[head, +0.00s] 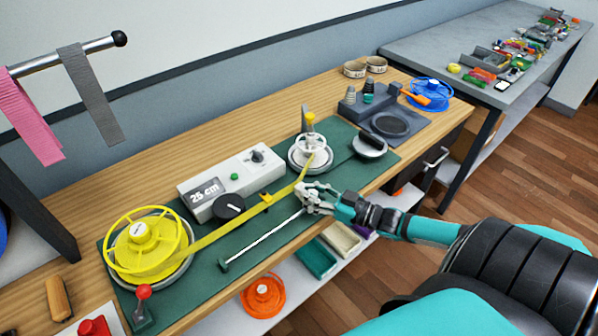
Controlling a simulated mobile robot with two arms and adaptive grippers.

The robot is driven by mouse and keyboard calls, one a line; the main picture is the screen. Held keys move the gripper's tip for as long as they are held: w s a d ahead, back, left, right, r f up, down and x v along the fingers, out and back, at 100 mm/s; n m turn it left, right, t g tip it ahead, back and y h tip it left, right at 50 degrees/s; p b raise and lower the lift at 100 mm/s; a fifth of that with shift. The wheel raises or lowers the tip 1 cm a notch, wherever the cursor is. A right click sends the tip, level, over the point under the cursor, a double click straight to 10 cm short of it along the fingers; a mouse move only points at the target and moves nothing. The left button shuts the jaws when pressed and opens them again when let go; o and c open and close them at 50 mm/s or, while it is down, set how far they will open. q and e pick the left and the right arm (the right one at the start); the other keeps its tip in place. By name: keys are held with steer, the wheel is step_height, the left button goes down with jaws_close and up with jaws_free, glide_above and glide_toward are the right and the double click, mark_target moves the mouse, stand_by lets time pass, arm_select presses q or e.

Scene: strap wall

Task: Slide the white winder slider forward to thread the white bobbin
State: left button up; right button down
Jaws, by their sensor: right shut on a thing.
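The white bobbin (317,142) sits upright on a round base on the green mat. A yellow strap (230,228) runs to it from the large yellow reel (143,255) at the left. My right gripper (308,197) is at the right end of a thin white rail (265,239), in front of the bobbin. It is shut on what looks like the white winder slider, mostly hidden by the fingers. A small yellow piece (266,201) sits by the strap's middle. My left gripper is not in view.
A white control box (232,180) reading 25 cm stands behind the strap, with a black knob (229,207) in front. A red-knobbed lever (143,293) is at the mat's front left. A black-topped disc (370,144) and a blue reel (428,93) are to the right.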

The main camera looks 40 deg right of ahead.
steer(key=shift+s+d+f, duration=0.2)
steer(key=shift+f, duration=0.1)
steer(key=c, duration=1.6)
jaws_free()
steer(key=o, duration=0.6)
steer(key=shift+s+d+r, duration=0.2)
steer(key=shift+s+d, duration=0.1)
steer(key=shift+d, duration=0.05)
steer(key=shift+c, duration=0.2)
steer(key=shift+w+a, duration=0.15)
steer(key=shift+w, duration=0.05)
steer(key=v, duration=1.2)
steer(key=shift+s, duration=0.1)
